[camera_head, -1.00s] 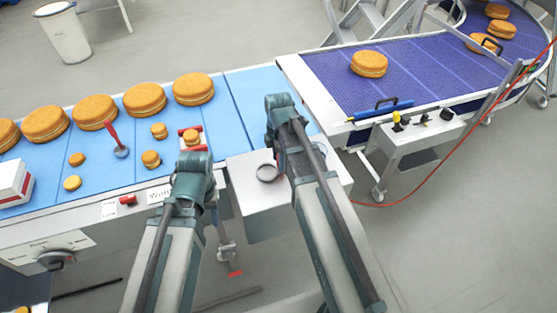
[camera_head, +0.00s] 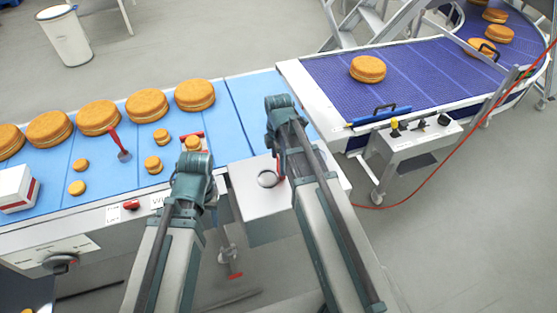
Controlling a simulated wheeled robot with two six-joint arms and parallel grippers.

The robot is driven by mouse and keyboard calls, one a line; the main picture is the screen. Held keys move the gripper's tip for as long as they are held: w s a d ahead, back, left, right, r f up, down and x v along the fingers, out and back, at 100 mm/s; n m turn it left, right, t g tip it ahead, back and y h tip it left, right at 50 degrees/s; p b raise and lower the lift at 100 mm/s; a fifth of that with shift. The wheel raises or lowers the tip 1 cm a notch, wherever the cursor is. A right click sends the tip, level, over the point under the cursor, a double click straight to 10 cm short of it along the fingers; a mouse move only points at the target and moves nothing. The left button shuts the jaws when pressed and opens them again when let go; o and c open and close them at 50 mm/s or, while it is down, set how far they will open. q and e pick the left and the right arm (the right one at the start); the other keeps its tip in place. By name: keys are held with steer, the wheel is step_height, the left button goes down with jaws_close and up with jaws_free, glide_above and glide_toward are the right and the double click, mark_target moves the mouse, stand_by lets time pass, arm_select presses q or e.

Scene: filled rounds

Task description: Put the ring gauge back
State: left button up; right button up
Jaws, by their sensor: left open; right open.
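A dark ring (camera_head: 267,179), which looks like the ring gauge, lies on the pale side plate (camera_head: 250,203) at the end of the blue belt. My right gripper (camera_head: 279,152) is open beside the ring, just right of it; its fingers are mostly hidden by my arm, and I cannot tell whether they touch the ring. My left gripper (camera_head: 194,165) is open at the belt's front edge, near a small red holder (camera_head: 201,136) with a small round cake in it. Its fingertips are mostly hidden.
Large filled rounds (camera_head: 147,105) stand in a row on the blue belt (camera_head: 245,95), with several small ones (camera_head: 153,165) in front. A red-handled tool (camera_head: 119,146) and a white box (camera_head: 16,188) lie there. A purple conveyor (camera_head: 340,85) and control box (camera_head: 415,142) stand at right.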

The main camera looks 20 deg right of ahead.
step_height(320, 180, up, 9)
steer(key=p, duration=0.8)
steer(key=shift+r, duration=0.15)
steer(key=s+a+m+h, duration=0.1)
steer(key=s+a+m, duration=1.2)
steer(key=s+m, duration=0.1)
steer(key=shift+s+a+m, duration=0.25)
steer(key=shift+m, duration=0.15)
